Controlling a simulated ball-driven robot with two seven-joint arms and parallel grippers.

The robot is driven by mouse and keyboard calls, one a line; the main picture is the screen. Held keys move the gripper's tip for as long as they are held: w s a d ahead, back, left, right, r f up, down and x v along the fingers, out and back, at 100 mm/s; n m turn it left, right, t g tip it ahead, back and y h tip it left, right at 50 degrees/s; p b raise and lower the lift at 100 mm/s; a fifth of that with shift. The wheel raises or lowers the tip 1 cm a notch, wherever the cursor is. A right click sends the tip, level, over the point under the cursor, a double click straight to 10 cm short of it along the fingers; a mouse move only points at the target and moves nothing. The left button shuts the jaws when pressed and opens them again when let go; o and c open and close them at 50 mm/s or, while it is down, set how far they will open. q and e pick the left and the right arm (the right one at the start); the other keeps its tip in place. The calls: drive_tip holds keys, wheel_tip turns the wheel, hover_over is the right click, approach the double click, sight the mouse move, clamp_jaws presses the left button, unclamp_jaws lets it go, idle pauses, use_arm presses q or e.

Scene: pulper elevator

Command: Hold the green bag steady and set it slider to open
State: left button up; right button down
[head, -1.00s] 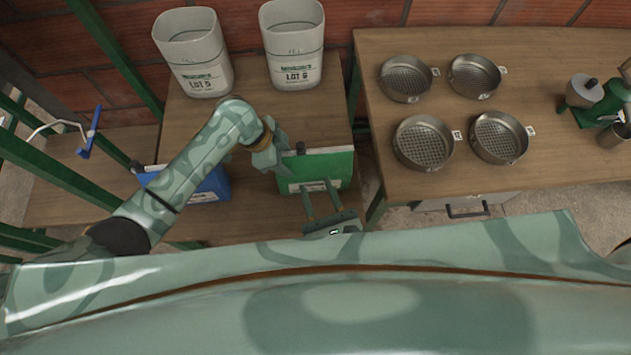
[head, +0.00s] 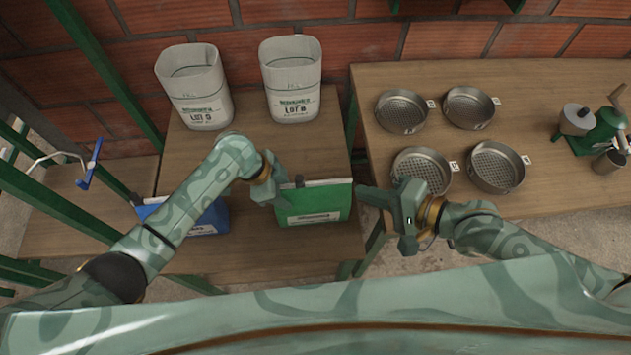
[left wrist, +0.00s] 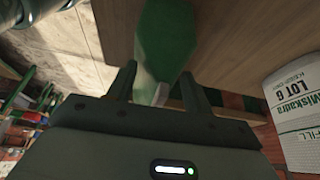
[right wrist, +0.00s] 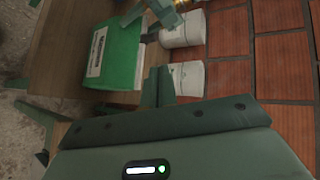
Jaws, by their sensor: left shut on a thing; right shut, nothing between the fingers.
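The green bag (head: 315,207) stands upright on the wooden table, with a pale label low on its front. It also shows in the left wrist view (left wrist: 160,45) and the right wrist view (right wrist: 120,55). A small dark piece, seemingly the slider (head: 299,181), sits at the left end of its top edge. My left gripper (head: 279,188) is shut on the bag's left edge. My right gripper (head: 364,197) is shut and empty, just right of the bag and apart from it; its closed fingers (right wrist: 158,85) show in the right wrist view.
A blue bag (head: 195,217) stands left, partly behind my left arm. Two white lot sacks (head: 195,90) (head: 291,85) stand at the back. The right table (head: 560,85) holds several metal sieves (head: 402,112) and a green grinder (head: 600,128). A gap separates the tables.

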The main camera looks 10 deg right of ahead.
use_arm(q)
drive_tip(key=shift+s+f, duration=0.1)
drive_tip(key=shift+f, duration=0.05)
use_arm(e)
drive_tip(key=f+n, duration=0.1)
drive_tip(key=f, duration=0.1)
approach(303, 182)
drive_tip(key=shift+g+h, duration=0.4)
drive_tip(key=x, duration=0.5)
drive_tip(key=shift+w+a+r, duration=0.15)
drive_tip(key=shift+w, duration=0.1)
use_arm(q)
drive_tip(key=shift+a, duration=0.1)
use_arm(e)
drive_tip(key=shift+w+a, duration=0.35)
drive_tip(key=shift+a, duration=0.05)
drive_tip(key=shift+a, duration=1.35)
